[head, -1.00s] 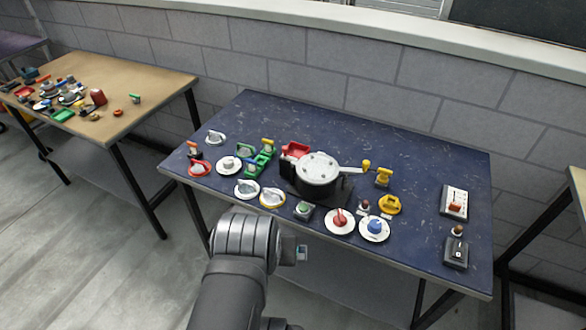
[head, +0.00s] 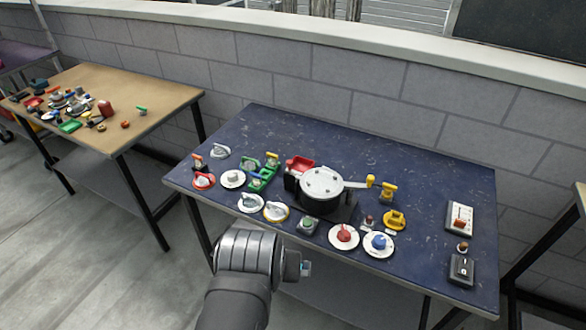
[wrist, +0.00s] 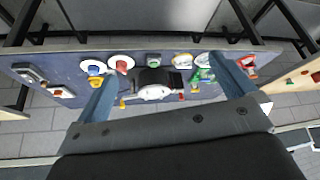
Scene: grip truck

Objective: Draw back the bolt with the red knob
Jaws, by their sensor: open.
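My gripper (wrist: 165,66) is open and empty, its two blue-grey fingers wide apart in the wrist view. In the head view my arm ends in front of the blue table, apart from everything on it. I cannot make out a bolt with a red knob for certain. A red knob on a white disc (head: 343,236) sits near the table's front edge; it also shows in the wrist view (wrist: 121,65). A small dark-red knob (head: 368,221) stands just right of it. Another small brownish-red knob (head: 462,246) stands at the right. These are too small to tell apart as bolts.
The blue table (head: 420,185) also bears a round metal-topped device (head: 322,182) with a yellow-tipped arm, a blue knob (head: 379,241), a switch plate (head: 459,218), a black switch (head: 461,269) and several dials. A tan table (head: 150,90) stands left. The blue table's back is clear.

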